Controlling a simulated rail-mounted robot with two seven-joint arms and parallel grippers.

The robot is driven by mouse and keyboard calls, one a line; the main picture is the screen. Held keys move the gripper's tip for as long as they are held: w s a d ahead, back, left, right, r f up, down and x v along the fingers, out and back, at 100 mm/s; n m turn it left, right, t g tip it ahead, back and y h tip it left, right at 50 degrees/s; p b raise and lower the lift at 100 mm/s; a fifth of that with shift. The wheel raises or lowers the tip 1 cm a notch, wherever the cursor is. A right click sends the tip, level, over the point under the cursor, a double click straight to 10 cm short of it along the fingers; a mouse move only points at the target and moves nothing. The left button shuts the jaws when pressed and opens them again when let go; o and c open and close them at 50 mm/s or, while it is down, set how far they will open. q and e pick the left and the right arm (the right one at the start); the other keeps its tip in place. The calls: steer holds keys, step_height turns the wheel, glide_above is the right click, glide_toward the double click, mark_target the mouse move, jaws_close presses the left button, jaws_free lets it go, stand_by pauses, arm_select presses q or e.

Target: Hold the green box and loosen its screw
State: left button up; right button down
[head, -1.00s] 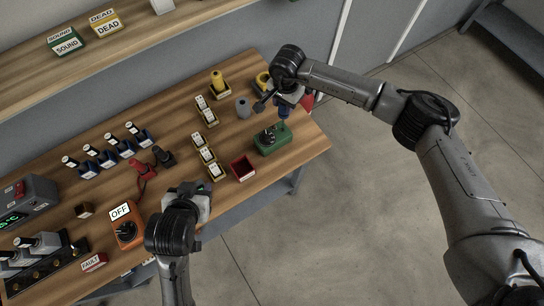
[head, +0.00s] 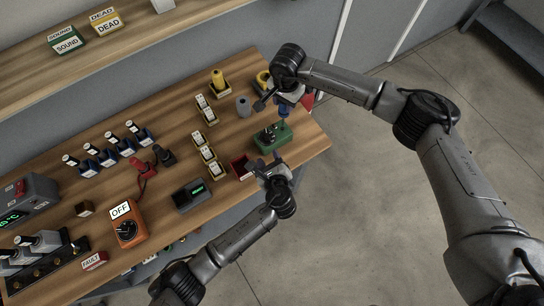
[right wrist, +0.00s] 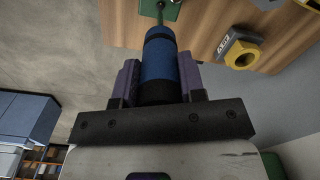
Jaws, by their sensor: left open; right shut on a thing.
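The green box (head: 273,137) sits at the right end of the wooden bench, with dark parts on its top. My right gripper (head: 285,102) is above it, shut on a blue-handled screwdriver (right wrist: 160,62). In the right wrist view the screwdriver's shaft points at the green box (right wrist: 160,8); whether its tip sits in the screw I cannot tell, and the screw is not clear. My left gripper (head: 270,164) is open at the near side of the green box, just short of it, and partly covers the dark red bin.
The dark red bin (head: 238,164) stands left of the green box. A grey meter (head: 192,195), an orange box marked OFF (head: 127,224) and several small trays of white parts (head: 205,153) lie further left. A yellow ring (right wrist: 243,56) lies beyond the box.

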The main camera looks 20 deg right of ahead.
mark_target(266, 133)
arm_select(q)
steer(key=w+f+m, duration=0.1)
steer(key=w+m, duration=0.1)
steer(key=w, duration=0.1)
steer(key=w+d+f+m, duration=0.1)
steer(key=w+m, duration=0.1)
steer(key=w, duration=0.2)
steer(key=w+d+f+m+h, duration=0.1)
steer(key=w+f+m, duration=0.1)
steer(key=w, duration=0.2)
steer(key=shift+d, duration=0.2)
stand_by(0.4)
steer(key=shift+c, duration=0.2)
jaws_close()
stand_by(0.4)
steer(key=shift+c, duration=0.3)
jaws_free()
steer(key=shift+r+p, duration=0.25)
steer(key=shift+p, duration=0.05)
